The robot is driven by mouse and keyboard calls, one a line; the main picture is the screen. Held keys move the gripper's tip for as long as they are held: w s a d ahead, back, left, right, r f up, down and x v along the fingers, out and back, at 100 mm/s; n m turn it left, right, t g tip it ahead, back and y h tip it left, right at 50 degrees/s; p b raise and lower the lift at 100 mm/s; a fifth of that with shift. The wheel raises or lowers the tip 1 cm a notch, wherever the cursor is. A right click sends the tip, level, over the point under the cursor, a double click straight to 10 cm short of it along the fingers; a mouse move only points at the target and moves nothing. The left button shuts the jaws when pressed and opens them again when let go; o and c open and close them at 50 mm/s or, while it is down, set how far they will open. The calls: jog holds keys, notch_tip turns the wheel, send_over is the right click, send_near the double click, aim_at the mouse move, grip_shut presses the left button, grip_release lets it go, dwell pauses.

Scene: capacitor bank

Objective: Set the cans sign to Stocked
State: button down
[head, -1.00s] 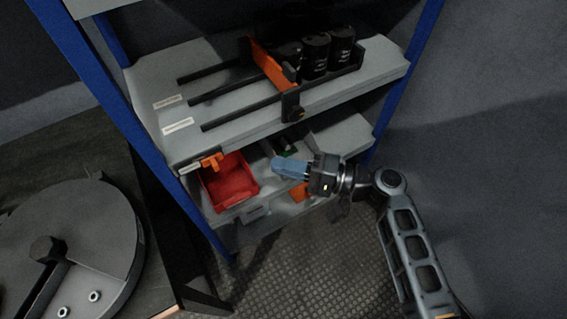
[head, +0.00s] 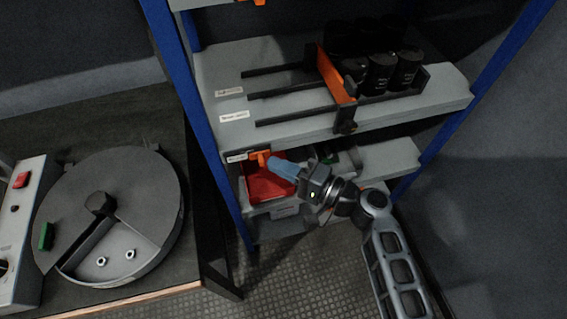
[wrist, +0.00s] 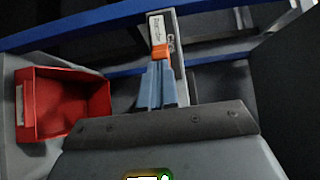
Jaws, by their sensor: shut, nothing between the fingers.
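The sign is on the front edge of the shelf that holds several black cans (head: 380,72). It has a white label (head: 237,158) and an orange tab (head: 260,157) at the label's right end. In the wrist view the label (wrist: 156,28) bears dark lettering too blurred to read surely, and the orange tab (wrist: 160,53) sits at its near end. My gripper (head: 271,165) is shut and empty. Its blue fingertips (wrist: 158,66) are at the orange tab, touching it or very close. The fingertips partly cover the tab's near side.
A red bin (head: 268,186) stands on the lower shelf just below the tab. An orange pusher plate (head: 335,75) stands by the cans, with dark rails on the shelf. A blue post (head: 180,80) is left of the sign. A bench with a round grey machine (head: 110,215) is at left.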

jog(key=a, duration=0.1)
jog(key=s+a+b, duration=0.1)
jog(key=a, duration=0.1)
jog(key=a+b, duration=0.1)
jog(key=a, duration=0.1)
jog(key=shift+s+a, duration=0.15)
jog(key=shift+s, duration=0.1)
jog(key=shift+b, duration=0.3)
